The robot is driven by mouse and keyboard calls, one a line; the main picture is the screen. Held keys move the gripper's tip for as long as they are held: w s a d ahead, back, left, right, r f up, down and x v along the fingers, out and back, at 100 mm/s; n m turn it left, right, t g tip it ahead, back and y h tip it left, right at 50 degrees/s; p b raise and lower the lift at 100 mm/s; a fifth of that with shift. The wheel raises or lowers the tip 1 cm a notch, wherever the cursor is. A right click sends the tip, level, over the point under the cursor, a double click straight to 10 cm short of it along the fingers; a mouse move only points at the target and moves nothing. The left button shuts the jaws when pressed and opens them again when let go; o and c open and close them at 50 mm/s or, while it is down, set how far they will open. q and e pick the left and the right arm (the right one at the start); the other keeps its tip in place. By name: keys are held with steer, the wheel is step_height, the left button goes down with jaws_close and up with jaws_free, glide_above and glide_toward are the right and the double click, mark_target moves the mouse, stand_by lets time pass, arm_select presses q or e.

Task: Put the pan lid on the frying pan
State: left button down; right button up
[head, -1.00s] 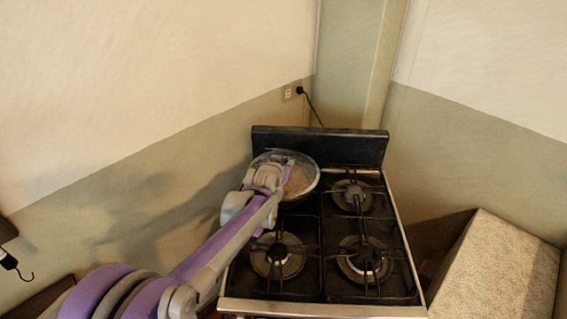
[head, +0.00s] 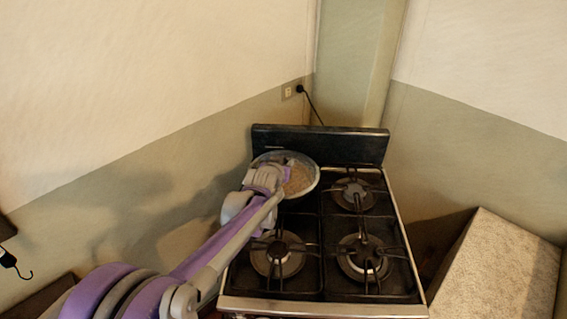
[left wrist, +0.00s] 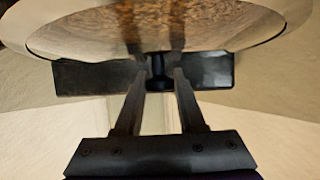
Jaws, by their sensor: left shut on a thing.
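The clear pan lid (head: 306,170) is over the frying pan (head: 298,197) on the stove's rear left burner. Brown contents show through the glass. My left gripper (head: 284,177) reaches over the lid from the left. In the left wrist view, the fingers of my left gripper (left wrist: 160,76) are shut on the dark knob of the lid, and the lid's pale round rim (left wrist: 65,42) fills the top. I cannot tell whether the lid touches the pan all around. The pan's handle is hidden. My right gripper is out of view.
The black stove (head: 308,285) has empty burners at the front left, front right (head: 364,262) and rear right (head: 353,195). A dark backguard (head: 340,145) stands behind the pan. A speckled block (head: 505,270) stands to the right.

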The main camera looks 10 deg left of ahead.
arm_select(q)
jaws_free()
stand_by(0.6)
steer(key=shift+r+p, duration=1.7)
steer(key=shift+r, duration=1.85)
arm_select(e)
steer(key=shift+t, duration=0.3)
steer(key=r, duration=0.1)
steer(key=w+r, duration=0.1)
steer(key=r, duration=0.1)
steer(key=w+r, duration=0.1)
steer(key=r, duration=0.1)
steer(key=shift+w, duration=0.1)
arm_select(q)
steer(key=shift+s, duration=0.1)
